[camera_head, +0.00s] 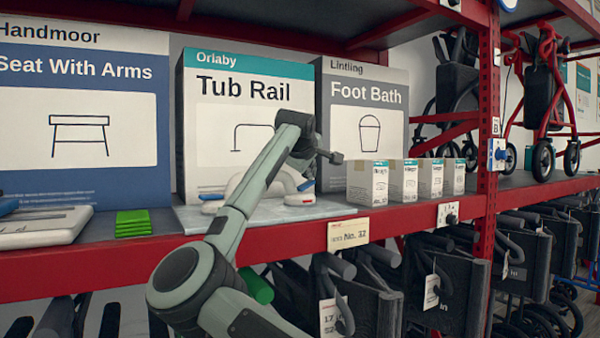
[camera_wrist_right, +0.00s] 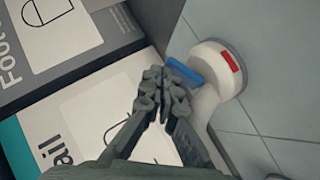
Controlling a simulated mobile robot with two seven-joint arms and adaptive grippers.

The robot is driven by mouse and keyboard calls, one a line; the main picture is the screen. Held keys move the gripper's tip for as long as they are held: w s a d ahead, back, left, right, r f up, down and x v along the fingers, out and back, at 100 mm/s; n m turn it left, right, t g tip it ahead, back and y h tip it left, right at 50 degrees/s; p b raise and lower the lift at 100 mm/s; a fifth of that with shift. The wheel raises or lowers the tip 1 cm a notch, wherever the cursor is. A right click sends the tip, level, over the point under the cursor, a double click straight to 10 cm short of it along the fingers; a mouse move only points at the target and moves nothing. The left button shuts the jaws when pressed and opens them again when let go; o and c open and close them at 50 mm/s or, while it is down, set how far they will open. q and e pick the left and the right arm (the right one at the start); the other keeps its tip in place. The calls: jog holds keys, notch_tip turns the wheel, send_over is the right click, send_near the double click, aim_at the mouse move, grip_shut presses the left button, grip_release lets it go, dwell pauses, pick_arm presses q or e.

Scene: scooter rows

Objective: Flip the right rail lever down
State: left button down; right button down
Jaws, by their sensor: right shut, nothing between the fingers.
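The tub rail (camera_head: 240,182) is a white rail with round feet, standing on a grey mat in front of its box. Its right foot (camera_head: 300,199) carries a blue lever (camera_head: 306,186), which looks raised at a slant. In the right wrist view the blue lever (camera_wrist_right: 187,72) sticks out from the white foot (camera_wrist_right: 213,62), which has a red patch. My right gripper (camera_head: 336,158) is shut and empty, above and right of the right foot. In the right wrist view its fingertips (camera_wrist_right: 163,84) appear close beside the lever; contact cannot be told. My left gripper is not in view.
The Tub Rail box (camera_head: 245,95) and Foot Bath box (camera_head: 365,95) stand behind. Small boxes (camera_head: 405,180) stand to the right. A green stack (camera_head: 133,224) lies left of the mat (camera_head: 192,220). The red shelf edge (camera_head: 290,238) runs in front; a red upright (camera_head: 487,120) stands right.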

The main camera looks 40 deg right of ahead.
jog(key=shift+d+f, duration=0.15)
jog(key=shift+d, duration=0.15)
jog(key=shift+s+d, duration=0.1)
jog(key=shift+d, duration=0.05)
jog(key=shift+d+f+y, duration=0.15)
jog(key=shift+y, duration=0.25)
jog(key=shift+f, duration=0.1)
jog(key=shift+w+a, duration=0.2)
jog(key=shift+a, duration=0.65)
